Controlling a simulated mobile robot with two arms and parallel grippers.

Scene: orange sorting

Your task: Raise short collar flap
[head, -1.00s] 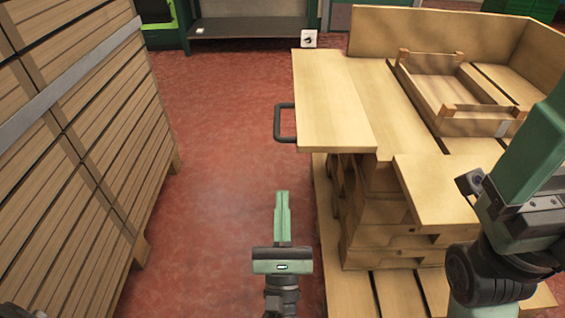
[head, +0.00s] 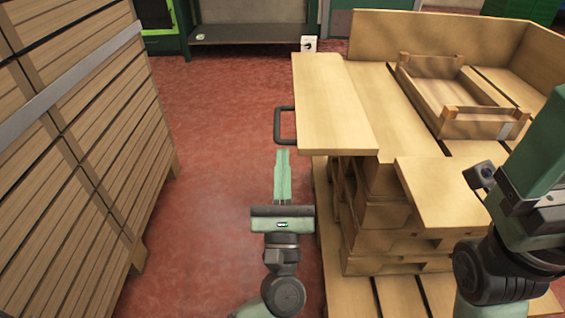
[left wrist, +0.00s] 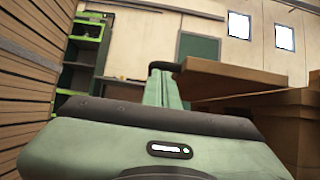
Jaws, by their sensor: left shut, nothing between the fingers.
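A flat wooden collar flap (head: 332,104) lies out level at the left end of the pallet stack, jutting over the floor. A black loop handle (head: 283,125) sticks out from its left edge. My left gripper (head: 282,154) is shut and empty, pointing forward just on the near side of the handle. In the left wrist view the flap (left wrist: 225,75) is at the right, and the handle (left wrist: 163,67) shows at the fingertips (left wrist: 162,82). I cannot tell if they touch. My right arm comes in at the right; its fingers are not visible.
A second board (head: 450,190) lies level on the near side. The back collar wall (head: 440,35) stands upright. A small wooden crate (head: 478,125) rests on the slats. A tall slatted stack (head: 70,130) stands at the left, with clear red floor (head: 215,120) between.

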